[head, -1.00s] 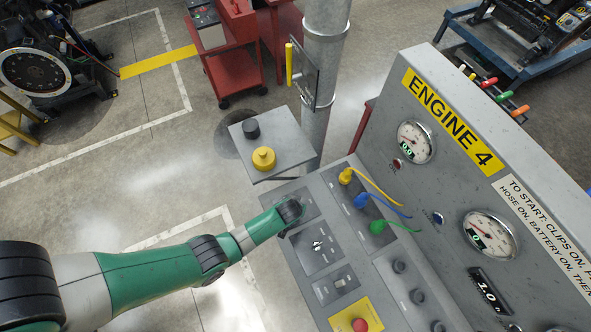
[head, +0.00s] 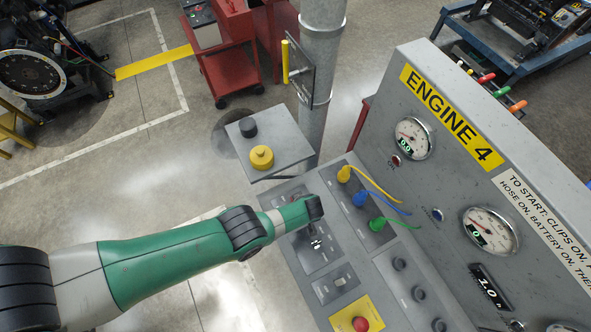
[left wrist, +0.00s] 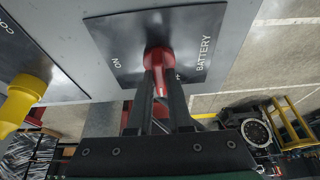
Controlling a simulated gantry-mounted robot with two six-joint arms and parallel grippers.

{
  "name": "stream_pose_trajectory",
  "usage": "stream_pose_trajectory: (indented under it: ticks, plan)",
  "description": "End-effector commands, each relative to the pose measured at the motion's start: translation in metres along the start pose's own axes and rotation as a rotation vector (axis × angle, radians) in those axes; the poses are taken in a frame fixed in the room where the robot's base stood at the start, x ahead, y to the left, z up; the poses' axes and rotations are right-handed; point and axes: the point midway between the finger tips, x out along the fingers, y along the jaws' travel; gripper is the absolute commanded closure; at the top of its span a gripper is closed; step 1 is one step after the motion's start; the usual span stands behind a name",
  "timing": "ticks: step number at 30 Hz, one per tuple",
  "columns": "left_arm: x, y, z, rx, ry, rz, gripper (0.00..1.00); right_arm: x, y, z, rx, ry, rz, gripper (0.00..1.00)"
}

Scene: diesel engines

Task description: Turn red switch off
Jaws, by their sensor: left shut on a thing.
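The red switch (left wrist: 158,58) sits on a dark plate (left wrist: 112,32) marked BATTERY in the left wrist view. ON is printed left of the switch; lettering to its right is mostly covered. My left gripper (left wrist: 160,88) is shut on the red switch, its dark fingers on either side of the handle. My right gripper is in neither view.
Yellow, blue and green clips (head: 377,224) with cables lie right of my left arm. A metal toggle (head: 317,244) and a red button (head: 360,324) are nearby. The ENGINE 4 gauge board (head: 450,125) rises at right. A yellow knob (head: 262,157) stands behind.

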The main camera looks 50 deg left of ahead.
Motion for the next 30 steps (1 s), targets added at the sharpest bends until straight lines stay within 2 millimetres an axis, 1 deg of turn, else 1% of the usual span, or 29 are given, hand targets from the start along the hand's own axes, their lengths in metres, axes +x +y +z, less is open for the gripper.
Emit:
stream_pose_trajectory:
  ticks: [16, 17, 18, 21, 30]
  plan:
    - [-0.0004, -0.0002, 0.0004, -0.026, -0.002, -0.010, 1.00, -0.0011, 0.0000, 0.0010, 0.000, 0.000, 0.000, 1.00]
    - [-0.0004, -0.0002, 0.0003, -0.026, -0.002, -0.010, 0.77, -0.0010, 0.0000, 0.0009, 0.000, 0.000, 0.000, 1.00]
    - [-0.0005, -0.0002, 0.0003, -0.026, -0.002, -0.009, 0.70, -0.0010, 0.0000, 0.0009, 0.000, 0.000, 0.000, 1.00]
    - [-0.0005, -0.0001, 0.0002, -0.025, -0.002, -0.009, 0.53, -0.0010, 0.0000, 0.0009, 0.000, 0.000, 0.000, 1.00]
    - [-0.0016, 0.0000, -0.0004, -0.024, -0.001, -0.009, 0.53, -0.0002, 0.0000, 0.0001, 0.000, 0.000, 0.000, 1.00]
